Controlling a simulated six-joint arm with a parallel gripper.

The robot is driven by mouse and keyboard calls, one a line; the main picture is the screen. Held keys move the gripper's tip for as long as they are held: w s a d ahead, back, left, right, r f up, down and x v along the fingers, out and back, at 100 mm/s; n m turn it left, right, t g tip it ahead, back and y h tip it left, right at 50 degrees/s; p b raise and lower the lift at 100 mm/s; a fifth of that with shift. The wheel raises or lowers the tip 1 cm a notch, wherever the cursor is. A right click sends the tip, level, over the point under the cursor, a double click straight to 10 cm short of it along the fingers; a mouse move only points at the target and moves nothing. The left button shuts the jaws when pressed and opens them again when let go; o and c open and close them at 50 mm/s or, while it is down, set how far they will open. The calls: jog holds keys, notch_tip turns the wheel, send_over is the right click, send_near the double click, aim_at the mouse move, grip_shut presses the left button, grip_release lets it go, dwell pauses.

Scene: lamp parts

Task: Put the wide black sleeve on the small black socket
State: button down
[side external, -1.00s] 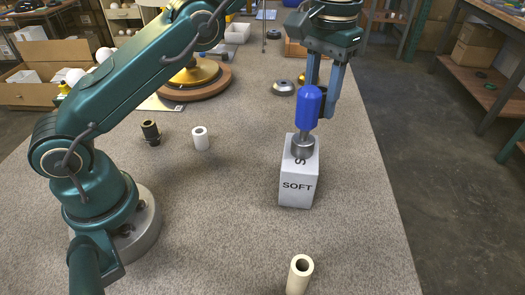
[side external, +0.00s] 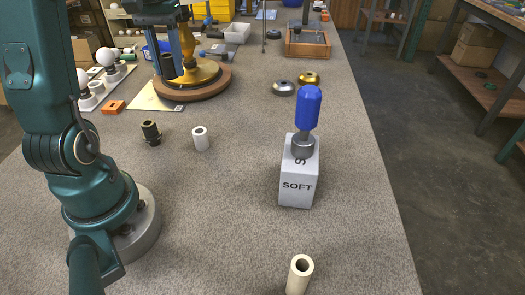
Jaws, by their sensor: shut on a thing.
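My gripper (side external: 173,68) is near the top left, shut on a dark cylinder that looks like the wide black sleeve (side external: 168,66). The sleeve appears upright in the air, in front of the brass lamp base in the picture. The exact height of the sleeve above the table cannot be told.
A white cylinder (side external: 200,139) stands right of the socket. The brass lamp base (side external: 204,72) on a wooden disc (side external: 205,92) is behind. A blue-handled tool (side external: 308,108) stands on a SOFT block (side external: 298,186). A cream tube (side external: 299,277) is in front. The table's middle is clear.

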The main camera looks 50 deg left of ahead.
jog(key=n, duration=0.2)
send_over(151, 133)
jog(key=a, duration=0.2)
jog(key=f, duration=0.1)
jog(key=shift+w+d+f, duration=0.1)
jog(key=shift+d+f, duration=0.05)
jog(key=shift+f, duration=1.85)
jog(key=shift+w+d+f, duration=0.1)
jog(key=shift+f, duration=1.9)
jog(key=shift+f, duration=0.3)
jog(key=shift+c, duration=2.4)
grip_release()
jog(key=shift+f, duration=0.1)
